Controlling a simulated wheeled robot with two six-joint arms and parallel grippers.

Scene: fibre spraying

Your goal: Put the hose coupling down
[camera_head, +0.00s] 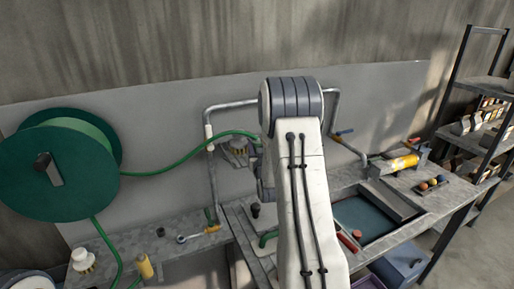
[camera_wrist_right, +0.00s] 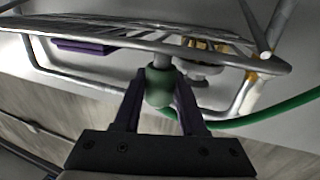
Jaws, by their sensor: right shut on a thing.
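The hose coupling (camera_wrist_right: 158,86) is a rounded green piece in the right wrist view. My right gripper (camera_wrist_right: 160,100) is shut on it, with a dark finger on each side. A grey cylindrical part lies right beyond the coupling; I cannot tell whether they are joined. The green hose (camera_head: 190,157) runs from the reel to behind my right arm in the head view, and it also shows in the right wrist view (camera_wrist_right: 270,112). My right arm hides the coupling and the fingertips in the head view. My left gripper is not in view.
A large green hose reel (camera_head: 45,190) stands at the left. A metal pipe frame (camera_head: 210,165) rises behind the bench. Shelves (camera_head: 485,85) stand at the right.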

